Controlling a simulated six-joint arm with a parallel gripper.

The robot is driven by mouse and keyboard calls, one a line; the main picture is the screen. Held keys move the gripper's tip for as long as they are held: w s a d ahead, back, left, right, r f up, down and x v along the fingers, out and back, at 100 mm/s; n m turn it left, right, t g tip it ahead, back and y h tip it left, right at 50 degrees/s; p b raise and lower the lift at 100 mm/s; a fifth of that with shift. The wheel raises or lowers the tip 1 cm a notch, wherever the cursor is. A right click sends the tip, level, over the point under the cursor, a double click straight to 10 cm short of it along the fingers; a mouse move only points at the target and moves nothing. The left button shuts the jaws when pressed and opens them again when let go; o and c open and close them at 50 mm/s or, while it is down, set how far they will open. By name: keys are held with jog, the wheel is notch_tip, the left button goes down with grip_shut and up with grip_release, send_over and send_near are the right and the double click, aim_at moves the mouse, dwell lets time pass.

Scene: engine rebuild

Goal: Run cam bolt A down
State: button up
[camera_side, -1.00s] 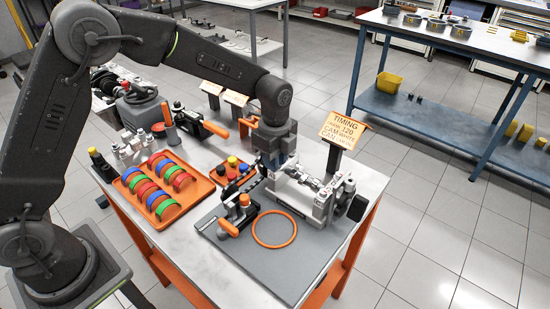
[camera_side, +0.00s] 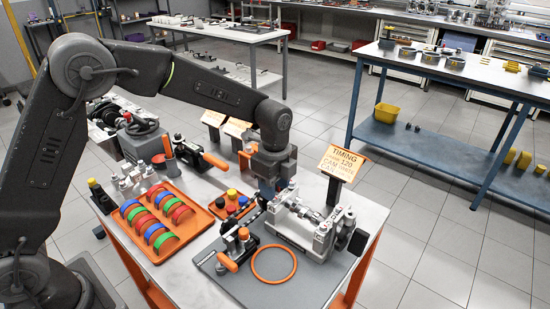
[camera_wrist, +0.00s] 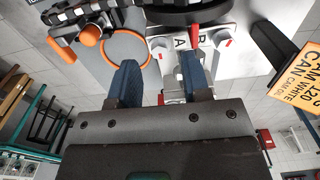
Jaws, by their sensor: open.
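The engine fixture (camera_side: 300,222) stands on a grey mat at the right of the bench, with a shaft lying along it. In the wrist view, a light plate on it carries a label "A" (camera_wrist: 180,42). A silver bolt head with a red mark (camera_wrist: 160,47) sits left of that letter, and a second bolt head (camera_wrist: 222,41) sits to its right. I cannot tell for sure which is cam bolt A. In the side view my gripper (camera_side: 267,188) is over the fixture's left end, fingertips partly hidden.
An orange ring (camera_side: 273,263) lies on the mat beside an orange-handled clamp (camera_side: 235,250). An orange tray of coloured half-rings (camera_side: 158,222) is to the left. A timing sign (camera_side: 342,165) stands behind the fixture. The mat's front right is clear.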

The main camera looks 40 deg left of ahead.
notch_tip(320, 180, up, 12)
dwell(0.3)
jog(key=shift+f, duration=0.1)
jog(key=s+a+r+n+t, duration=0.2)
jog(key=s+a+r+n, duration=0.1)
jog(key=s+n, duration=0.3)
jog(key=s+a+r+n+t, duration=0.1)
jog(key=s+a+r+n, duration=0.2)
jog(key=s, duration=0.5)
jog(key=s+a+f+n+t, duration=0.1)
jog(key=s+n, duration=0.3)
jog(key=s, duration=0.2)
jog(key=s+a+f+n+t, duration=0.1)
jog(key=s+f+n, duration=0.1)
jog(key=s+n, duration=0.3)
jog(key=shift+s+a+f+t, duration=0.3)
jog(key=shift+s+a, duration=0.05)
jog(key=shift+s, duration=0.05)
